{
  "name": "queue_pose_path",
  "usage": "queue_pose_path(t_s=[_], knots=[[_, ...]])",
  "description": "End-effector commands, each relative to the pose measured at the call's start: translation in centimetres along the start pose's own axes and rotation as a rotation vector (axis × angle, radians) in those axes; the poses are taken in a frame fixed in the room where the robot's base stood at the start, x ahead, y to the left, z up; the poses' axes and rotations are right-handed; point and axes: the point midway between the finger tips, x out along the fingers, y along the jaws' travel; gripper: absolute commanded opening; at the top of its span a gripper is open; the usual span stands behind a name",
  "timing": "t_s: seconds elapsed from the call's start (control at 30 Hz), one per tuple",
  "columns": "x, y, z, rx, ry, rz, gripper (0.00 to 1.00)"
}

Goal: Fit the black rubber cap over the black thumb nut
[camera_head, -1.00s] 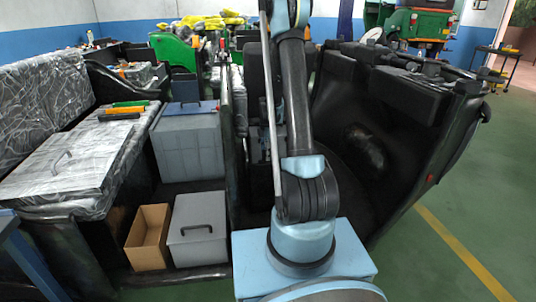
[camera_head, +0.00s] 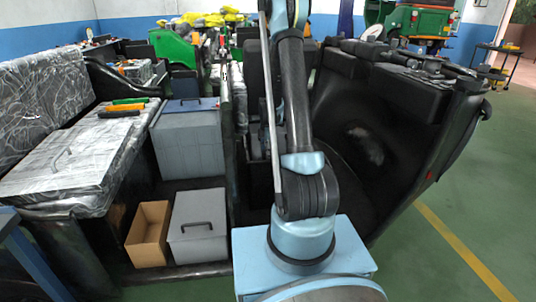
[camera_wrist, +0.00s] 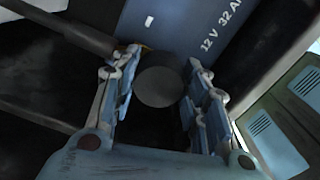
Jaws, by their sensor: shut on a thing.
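In the wrist view my gripper (camera_wrist: 164,64) is shut on a dark round piece, which looks like the black rubber cap (camera_wrist: 160,87). The cap sits between the two jointed fingers with its round grey-black end toward the camera. The black thumb nut cannot be made out; whatever is beyond the cap is hidden by it. Whether the cap touches anything there cannot be told. In the head view my own arm hides the gripper and the cap.
Behind the fingers is a dark blue-grey battery case (camera_wrist: 235,22) with white "12 V 32 A" lettering. A dark bar (camera_wrist: 65,28) runs close by the left finger. In the head view, a grey lidded box (camera_head: 199,235) and an open cardboard box (camera_head: 149,240) stand left of my arm.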

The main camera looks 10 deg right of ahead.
Motion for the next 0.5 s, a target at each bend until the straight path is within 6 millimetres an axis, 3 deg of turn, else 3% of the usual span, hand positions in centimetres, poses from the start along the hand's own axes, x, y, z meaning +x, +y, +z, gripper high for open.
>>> queue_pose_path(t_s=[0.5], knots=[[0.85, -0.02, 0.01, 0.0, 0.0, 0.0, 0.25]])
